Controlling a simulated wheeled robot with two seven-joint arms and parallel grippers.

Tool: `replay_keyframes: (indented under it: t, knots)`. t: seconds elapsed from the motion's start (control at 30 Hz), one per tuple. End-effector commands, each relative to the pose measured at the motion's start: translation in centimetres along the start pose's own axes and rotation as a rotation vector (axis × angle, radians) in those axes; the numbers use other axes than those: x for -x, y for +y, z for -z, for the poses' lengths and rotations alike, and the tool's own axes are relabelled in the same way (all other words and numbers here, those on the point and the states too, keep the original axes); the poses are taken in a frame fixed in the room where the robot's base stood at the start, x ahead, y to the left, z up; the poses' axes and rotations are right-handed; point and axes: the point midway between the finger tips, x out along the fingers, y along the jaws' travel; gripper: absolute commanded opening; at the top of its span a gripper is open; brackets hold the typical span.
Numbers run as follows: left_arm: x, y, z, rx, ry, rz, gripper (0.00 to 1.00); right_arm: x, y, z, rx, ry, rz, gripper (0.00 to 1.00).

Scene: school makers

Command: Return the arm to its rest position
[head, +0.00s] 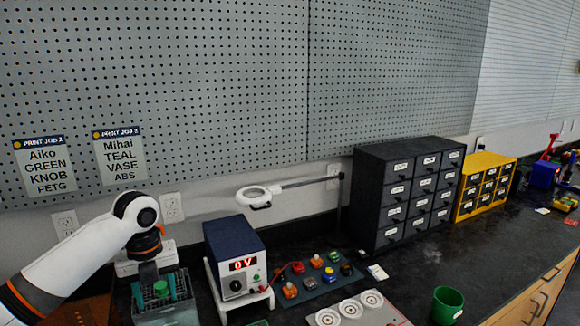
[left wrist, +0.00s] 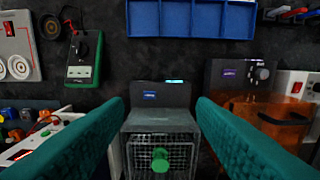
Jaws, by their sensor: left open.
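My left arm (head: 75,255) reaches in from the left in the head view, with its left gripper (head: 158,282) pointing down over the bench. In the left wrist view its two teal fingers are spread wide, with nothing gripped between them. A green knob-like piece (left wrist: 160,160) lies in a wire basket (left wrist: 182,160) at the front of a grey device (left wrist: 160,96). The green piece also shows in the head view (head: 161,289), partly framed by the fingers. My right gripper is in neither view.
A power supply reading 0 V (head: 235,250) stands close right of the gripper. A magnifier lamp (head: 258,194), dark drawer cabinet (head: 385,200), yellow drawer unit (head: 478,190) and green cup (head: 447,304) are farther right. An orange translucent cover (left wrist: 268,118) and a multimeter (left wrist: 84,60) flank the basket.

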Motion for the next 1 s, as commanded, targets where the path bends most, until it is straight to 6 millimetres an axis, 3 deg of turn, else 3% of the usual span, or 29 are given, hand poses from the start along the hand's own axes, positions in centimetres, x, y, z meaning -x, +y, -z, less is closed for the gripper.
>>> replay_keyframes:
  t: [0.37, 0.57, 0.67, 0.8, 1.0]
  knots:
    - [-5.4, 2.7, -3.5, 0.119, 0.002, -0.017, 0.51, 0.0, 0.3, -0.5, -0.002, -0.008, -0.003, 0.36]
    - [-9.5, 4.5, -7.0, 0.255, 0.001, -0.054, 0.51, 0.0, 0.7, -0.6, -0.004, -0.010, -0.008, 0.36]
    - [-11.9, 5.6, -9.6, 0.362, -0.009, -0.090, 0.51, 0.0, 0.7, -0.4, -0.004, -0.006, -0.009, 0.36]
    - [-15.6, 6.8, -14.6, 0.605, -0.040, -0.169, 0.51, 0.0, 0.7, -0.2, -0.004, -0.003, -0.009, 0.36]
    - [-18.8, 6.3, -21.2, 1.080, -0.116, -0.281, 0.51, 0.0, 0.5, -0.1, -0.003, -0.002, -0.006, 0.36]
